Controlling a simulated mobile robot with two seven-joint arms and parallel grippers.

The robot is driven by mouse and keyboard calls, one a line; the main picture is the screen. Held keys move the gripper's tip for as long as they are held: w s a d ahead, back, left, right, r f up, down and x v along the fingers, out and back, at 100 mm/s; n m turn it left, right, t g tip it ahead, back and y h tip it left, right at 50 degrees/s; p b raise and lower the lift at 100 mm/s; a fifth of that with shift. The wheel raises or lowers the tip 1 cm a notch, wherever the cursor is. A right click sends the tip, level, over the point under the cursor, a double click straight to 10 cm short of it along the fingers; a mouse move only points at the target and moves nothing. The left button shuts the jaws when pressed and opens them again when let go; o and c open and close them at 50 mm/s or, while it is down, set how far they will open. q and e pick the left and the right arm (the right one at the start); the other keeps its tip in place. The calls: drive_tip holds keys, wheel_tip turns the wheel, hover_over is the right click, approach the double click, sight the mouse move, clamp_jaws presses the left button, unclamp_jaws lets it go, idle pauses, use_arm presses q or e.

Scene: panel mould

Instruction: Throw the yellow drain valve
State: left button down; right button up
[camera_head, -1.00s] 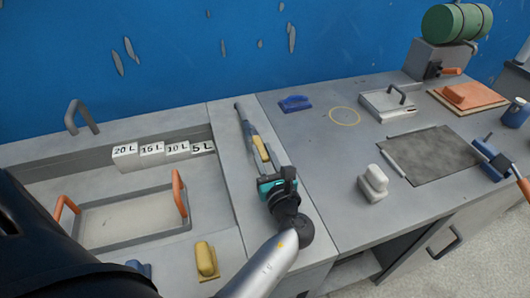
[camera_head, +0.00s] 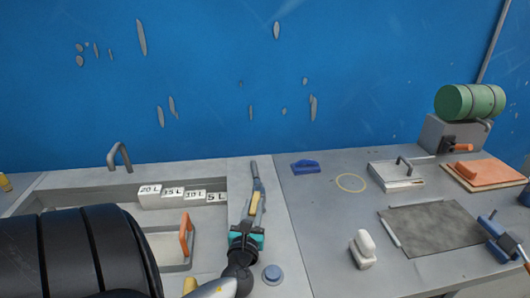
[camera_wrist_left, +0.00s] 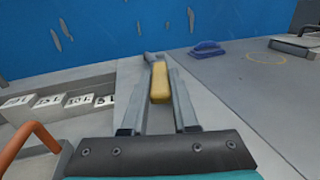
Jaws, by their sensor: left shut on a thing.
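The yellow drain valve handle (camera_head: 255,203) is an oblong yellow grip on the grey strip between the sunken basin and the right worktop. In the left wrist view the yellow handle (camera_wrist_left: 160,82) lies lengthwise between the two long grey fingers. A grey fitting (camera_wrist_left: 152,57) shows just beyond it. My left gripper (camera_head: 254,198), with its teal body, reaches away from me and is shut on the yellow handle. The exact contact of the fingertips is hard to see.
Left are the basin with an orange-handled frame (camera_head: 186,234) and white volume blocks (camera_head: 150,197). A blue knob (camera_head: 272,274) is beside my left wrist. Right are a blue float (camera_head: 305,167), white block (camera_head: 363,250), dark panel (camera_head: 432,228) and green cylinder (camera_head: 470,101). A blue wall stands behind.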

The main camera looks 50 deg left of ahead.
use_arm(q)
drive_tip(key=c, duration=0.9)
unclamp_jaws()
drive_tip(key=shift+s+a+f, duration=0.1)
drive_tip(key=shift+o, duration=1.1)
drive_tip(key=v, duration=1.5)
